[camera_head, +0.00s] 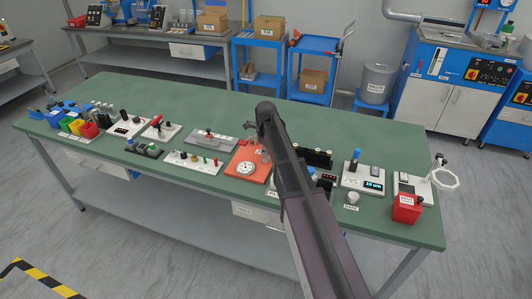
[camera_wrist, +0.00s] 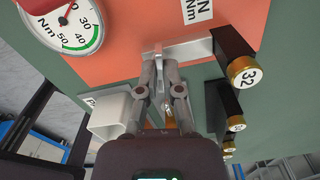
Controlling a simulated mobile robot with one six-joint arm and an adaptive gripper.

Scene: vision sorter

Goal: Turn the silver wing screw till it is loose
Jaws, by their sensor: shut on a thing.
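In the wrist view my gripper (camera_wrist: 162,72) reaches to a silver bracket (camera_wrist: 198,47) on the orange board (camera_wrist: 120,25). Its two grey fingers are closed on a thin silver upright piece, the silver wing screw (camera_wrist: 158,58), of which only a narrow strip shows between them. The rest of the screw is hidden by the fingers, so I cannot tell how far it is turned. In the head view the orange board (camera_head: 237,172) lies on the green table, and my arm covers much of the gripper and the screw.
A round Nm gauge (camera_wrist: 72,28) sits on the board, left of my fingers. A brass-ended part marked 32 (camera_wrist: 244,72) is close on the right. A white square tube (camera_wrist: 110,118) is at lower left. On the green table (camera_head: 300,107), several other fixtures stand on both sides.

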